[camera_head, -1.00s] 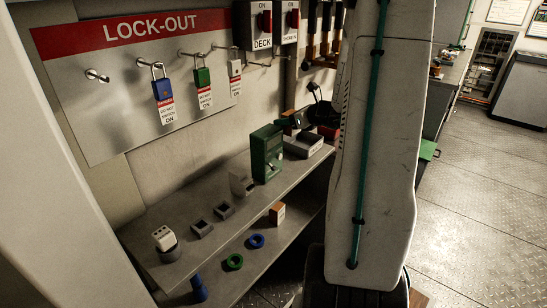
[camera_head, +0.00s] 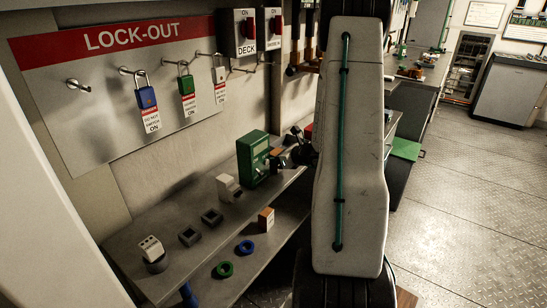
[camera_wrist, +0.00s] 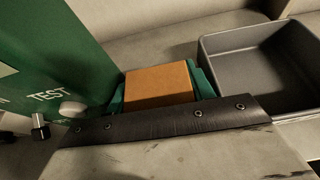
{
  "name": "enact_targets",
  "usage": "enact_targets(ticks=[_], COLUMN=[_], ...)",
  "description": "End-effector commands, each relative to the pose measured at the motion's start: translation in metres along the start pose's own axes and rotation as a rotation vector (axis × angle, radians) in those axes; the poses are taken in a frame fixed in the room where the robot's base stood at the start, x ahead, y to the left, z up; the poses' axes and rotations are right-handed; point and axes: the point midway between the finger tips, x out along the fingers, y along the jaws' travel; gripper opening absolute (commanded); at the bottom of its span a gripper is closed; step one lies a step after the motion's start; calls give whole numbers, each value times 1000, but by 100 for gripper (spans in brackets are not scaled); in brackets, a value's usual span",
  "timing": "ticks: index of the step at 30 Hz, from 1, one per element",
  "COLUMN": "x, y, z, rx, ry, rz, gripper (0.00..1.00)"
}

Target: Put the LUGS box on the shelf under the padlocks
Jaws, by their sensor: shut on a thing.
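My gripper (camera_head: 286,154) is at the far end of the shelf, just right of the green TEST unit (camera_head: 253,158). In the wrist view its teal fingers are shut on an orange-brown box (camera_wrist: 158,86). No lettering shows on that box, so I cannot read whether it says LUGS. Whether it touches the shelf is unclear. The upper shelf (camera_head: 180,265) runs below the LOCK-OUT board. Blue (camera_head: 147,97), green (camera_head: 186,85) and pale (camera_head: 219,75) padlocks hang on the board's hooks.
A grey open bin (camera_wrist: 258,65) stands right of the held box. A pale block (camera_head: 228,188), grey square pieces (camera_head: 212,217) and a white-topped piece (camera_head: 151,250) stand along the shelf. An orange-topped box (camera_head: 266,219) and rings (camera_head: 246,247) sit on the lower shelf.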

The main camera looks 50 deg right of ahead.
Motion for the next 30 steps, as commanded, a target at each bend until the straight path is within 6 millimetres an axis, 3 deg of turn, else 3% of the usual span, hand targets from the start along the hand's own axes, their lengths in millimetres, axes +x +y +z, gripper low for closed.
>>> enact_targets(ticks=[5,6,7,19,30], x=[1,1,1,-7,-82], y=[0,0,0,-1,-1], z=[-2,-3,-2,0,1], rx=[1,0,0,1,1], ry=[0,0,0,0,-1], rz=[0,0,0,-2,-4], gripper=[25,58,62,62,62])
